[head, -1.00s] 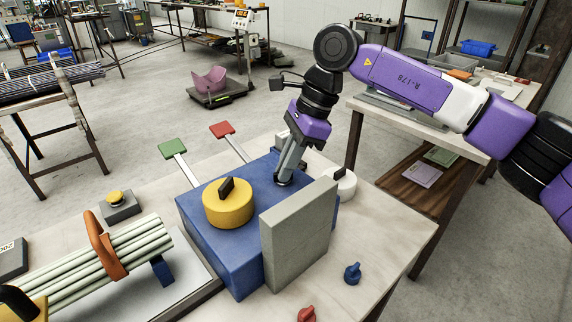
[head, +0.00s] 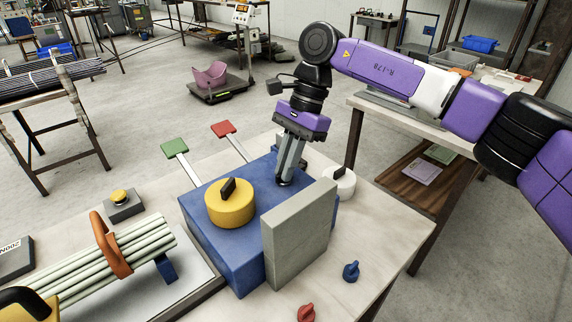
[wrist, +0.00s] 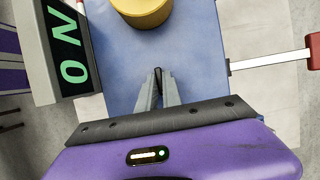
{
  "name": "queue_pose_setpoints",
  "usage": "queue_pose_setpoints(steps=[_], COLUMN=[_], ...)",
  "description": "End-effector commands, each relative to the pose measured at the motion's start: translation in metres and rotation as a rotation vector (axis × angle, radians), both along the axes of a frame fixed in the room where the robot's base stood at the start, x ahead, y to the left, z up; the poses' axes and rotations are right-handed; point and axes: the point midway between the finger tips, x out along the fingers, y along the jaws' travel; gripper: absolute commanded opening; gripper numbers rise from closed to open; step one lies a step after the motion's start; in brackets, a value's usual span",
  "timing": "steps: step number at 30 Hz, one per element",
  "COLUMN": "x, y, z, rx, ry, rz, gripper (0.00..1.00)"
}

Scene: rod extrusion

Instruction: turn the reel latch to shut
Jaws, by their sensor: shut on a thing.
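My gripper (head: 284,181) points down onto the blue box (head: 218,238), between the yellow knob and the grey upright panel. In the wrist view its fingertips (wrist: 158,76) are close together around a small dark piece, apparently the reel latch (wrist: 158,70), on the box's blue top. The fingers hide most of the latch, so I cannot tell its angle. The yellow round knob (head: 230,206) with a black grip stands beside it on the box; it also shows in the wrist view (wrist: 142,10).
The grey panel (head: 296,240) stands close beside my gripper; its other face shows green letters in the wrist view (wrist: 72,50). A white knob (head: 341,182) is behind it. Green (head: 174,147) and red (head: 223,129) paddles stick out at the back. Blue (head: 351,271) and red (head: 306,313) knobs sit at the front.

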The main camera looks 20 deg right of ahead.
Motion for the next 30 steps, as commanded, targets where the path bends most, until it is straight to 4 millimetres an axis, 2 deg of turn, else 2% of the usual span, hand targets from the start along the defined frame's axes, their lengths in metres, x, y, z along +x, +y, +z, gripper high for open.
queue_pose_setpoints(steps=[8,9,11,12,23,30], x=[0.001,0.001,0.000,0.000,0.001,0.006], y=[0.000,0.000,0.000,0.000,-0.002,-0.015], z=[0.001,0.001,0.001,0.001,0.005,0.038], rx=[-0.001,-0.001,-0.001,0.000,0.000,-0.001], ry=[-0.003,-0.003,-0.003,-0.003,-0.002,-0.003], rz=[0.001,0.001,0.001,0.001,-0.001,-0.002], gripper=[0.00,0.17,0.29,0.31,0.31,0.31])
